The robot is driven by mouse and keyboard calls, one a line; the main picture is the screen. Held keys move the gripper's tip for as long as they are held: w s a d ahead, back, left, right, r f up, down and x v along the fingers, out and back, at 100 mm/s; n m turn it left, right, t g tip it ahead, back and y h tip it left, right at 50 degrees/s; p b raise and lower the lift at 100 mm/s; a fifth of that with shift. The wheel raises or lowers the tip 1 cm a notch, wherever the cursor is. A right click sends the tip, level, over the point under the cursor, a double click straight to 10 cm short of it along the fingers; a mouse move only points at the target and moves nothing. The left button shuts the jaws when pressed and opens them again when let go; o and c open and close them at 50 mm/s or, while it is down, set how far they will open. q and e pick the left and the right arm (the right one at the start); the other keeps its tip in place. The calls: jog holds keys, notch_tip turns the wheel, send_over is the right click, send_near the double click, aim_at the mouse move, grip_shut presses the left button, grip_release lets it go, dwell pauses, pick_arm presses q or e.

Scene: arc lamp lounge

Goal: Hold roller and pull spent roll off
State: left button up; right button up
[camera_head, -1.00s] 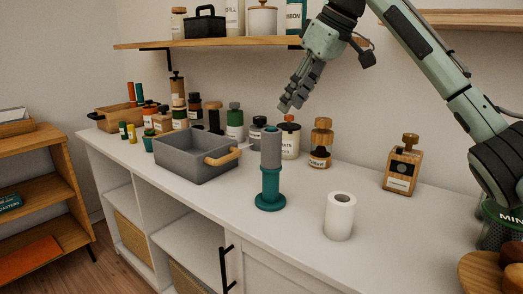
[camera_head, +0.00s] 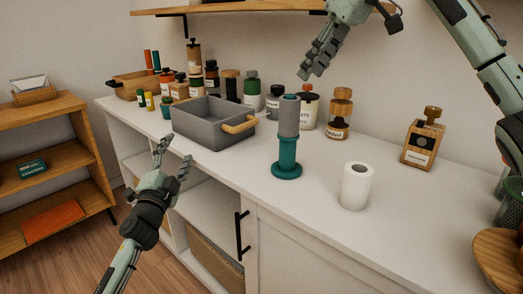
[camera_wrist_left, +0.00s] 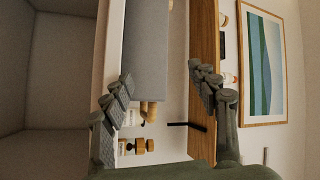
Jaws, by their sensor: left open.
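The teal roller (camera_head: 287,160) stands upright on the white cabinet top, with a grey roll (camera_head: 288,118) around its upper part. A white roll (camera_head: 355,188) stands upright to its right. My left gripper (camera_head: 174,155) is open and empty, in front of the cabinet's front edge and left of the roller. Its spread fingers also show in the left wrist view (camera_wrist_left: 160,80). My right gripper (camera_head: 308,70) is above and behind the roller, apart from it; its finger gap cannot be made out. I cannot make out the roller in the left wrist view.
A grey bin (camera_head: 205,130) with wooden handles stands left of the roller. Several bottles and jars, such as a wooden-topped bottle (camera_head: 339,115), line the back. A wooden shelf (camera_head: 225,9) hangs above. The cabinet top between roller and front edge is clear.

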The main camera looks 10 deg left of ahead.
pick_arm(q)
jog(key=d+r+m+h, duration=0.7)
jog(key=d+r+m, duration=0.1)
jog(key=r+m+g+h, duration=0.2)
jog(key=m+g+h, duration=0.7)
jog(key=m, duration=1.2)
send_over(281, 153)
jog(key=r+v, duration=0.1)
jog(key=v, duration=0.4)
jog(key=shift+w+f+g+y, duration=0.1)
jog(key=shift+f+g+y, duration=0.3)
jog(key=shift+g, duration=0.2)
jog(key=f+m+g+y, duration=0.1)
jog(key=f+m, duration=0.1)
jog(key=f+m+g+y, duration=0.1)
jog(key=f+m+y, duration=0.1)
jog(key=shift+s+f, duration=0.2)
jog(key=shift+f, duration=0.15)
jog(key=shift+w+a+f+y, duration=0.1)
jog(key=shift+f+y, duration=0.15)
jog(key=shift+y, duration=0.25)
jog(key=shift+w+f+m+g, duration=0.2)
jog(key=shift+f+m+g, duration=0.05)
jog(key=shift+m+g, duration=0.05)
jog(key=x, duration=0.7)
